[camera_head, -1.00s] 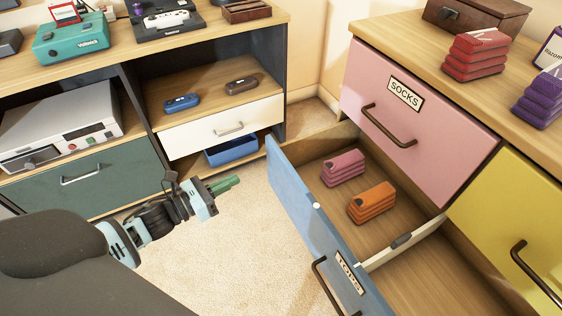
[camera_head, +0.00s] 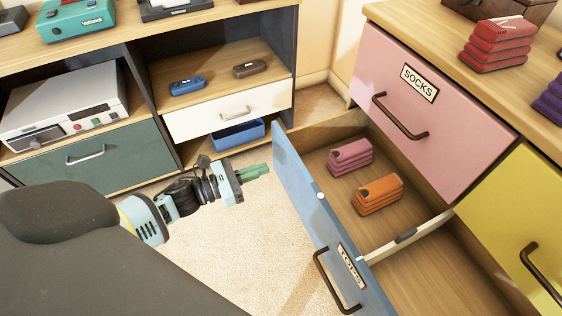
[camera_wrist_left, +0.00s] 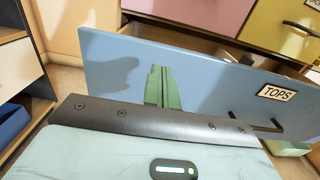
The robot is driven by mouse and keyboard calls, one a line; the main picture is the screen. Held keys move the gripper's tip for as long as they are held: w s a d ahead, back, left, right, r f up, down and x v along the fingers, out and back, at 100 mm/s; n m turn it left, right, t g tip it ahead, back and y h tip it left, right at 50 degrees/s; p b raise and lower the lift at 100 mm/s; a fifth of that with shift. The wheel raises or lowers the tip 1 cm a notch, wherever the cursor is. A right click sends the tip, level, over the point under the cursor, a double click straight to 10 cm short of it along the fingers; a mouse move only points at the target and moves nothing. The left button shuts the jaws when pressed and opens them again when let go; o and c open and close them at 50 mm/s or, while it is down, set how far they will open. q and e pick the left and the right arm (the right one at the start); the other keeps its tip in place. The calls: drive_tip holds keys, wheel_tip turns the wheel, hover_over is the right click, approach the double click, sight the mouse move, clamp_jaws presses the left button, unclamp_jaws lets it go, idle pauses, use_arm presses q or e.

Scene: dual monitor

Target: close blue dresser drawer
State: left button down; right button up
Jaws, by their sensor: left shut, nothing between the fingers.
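The blue dresser drawer (camera_head: 315,215) is pulled open, with a TOPS label and a dark handle (camera_head: 335,284) on its front. Inside lie a folded pink stack (camera_head: 350,156) and a folded orange stack (camera_head: 377,194), with a low divider beside them. My left gripper (camera_head: 257,172) has its green fingers shut and empty, just left of the drawer front and pointing toward it. In the left wrist view the shut fingers (camera_wrist_left: 161,88) stand before the blue front (camera_wrist_left: 200,75), left of the TOPS label; I cannot tell whether they touch. My right gripper is not in view.
A pink SOCKS drawer (camera_head: 425,110) and a yellow drawer (camera_head: 510,230) are shut. At left stands a shelf unit with a white drawer (camera_head: 228,116), a green drawer (camera_head: 95,165) and a blue bin (camera_head: 237,134). Carpet (camera_head: 265,235) is clear between them.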

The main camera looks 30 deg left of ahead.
sight(292, 158)
use_arm(q)
drive_tip(key=x, duration=0.6)
drive_tip(key=shift+w+d+b, duration=0.15)
drive_tip(key=shift+w+b, duration=0.05)
drive_tip(key=shift+b, duration=0.15)
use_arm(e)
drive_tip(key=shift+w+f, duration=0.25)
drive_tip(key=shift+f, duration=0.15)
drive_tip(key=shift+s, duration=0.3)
